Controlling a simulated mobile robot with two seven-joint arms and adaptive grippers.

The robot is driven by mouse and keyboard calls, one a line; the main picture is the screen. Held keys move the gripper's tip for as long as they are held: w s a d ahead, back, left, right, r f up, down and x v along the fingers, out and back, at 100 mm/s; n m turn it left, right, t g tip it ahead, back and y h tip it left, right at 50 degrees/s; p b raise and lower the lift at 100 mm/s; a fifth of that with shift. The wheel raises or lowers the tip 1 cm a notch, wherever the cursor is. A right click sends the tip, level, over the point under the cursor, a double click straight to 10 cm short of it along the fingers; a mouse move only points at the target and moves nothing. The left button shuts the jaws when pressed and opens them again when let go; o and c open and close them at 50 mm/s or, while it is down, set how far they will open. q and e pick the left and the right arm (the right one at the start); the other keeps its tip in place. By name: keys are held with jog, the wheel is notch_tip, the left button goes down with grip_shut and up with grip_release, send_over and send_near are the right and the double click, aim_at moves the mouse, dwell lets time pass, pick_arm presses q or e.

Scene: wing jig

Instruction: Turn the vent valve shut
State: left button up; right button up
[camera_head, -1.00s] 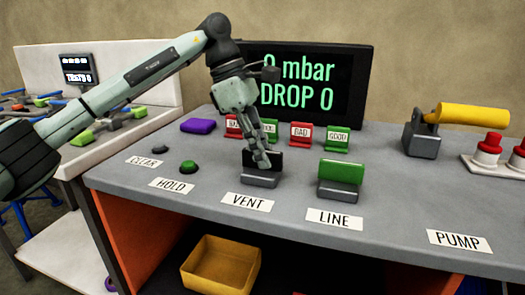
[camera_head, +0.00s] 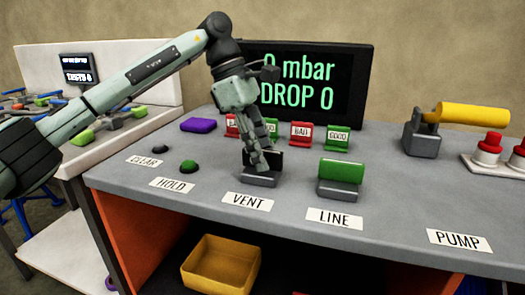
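The vent valve has a dark, upright plate-like handle (camera_head: 276,160) on a grey base (camera_head: 261,181), behind the VENT label (camera_head: 246,202) in the head view. My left gripper (camera_head: 260,164) points down at the handle, its fingertips overlapping the handle's left part. The fingers look close together. I cannot tell whether they grip the handle or only touch it, and they hide part of it. My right gripper is not in view.
The LINE valve with a green handle (camera_head: 342,172) stands close to the right. Green HOLD (camera_head: 188,166) and dark CLEAR (camera_head: 160,149) buttons are at the left. Red and green tags stand behind. The display (camera_head: 315,85) reads 0 mbar, DROP 0. A yellow-handled pump (camera_head: 470,114) is at the right.

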pick_arm(q)
jog(key=shift+r, duration=0.1)
jog(key=v, duration=1.2)
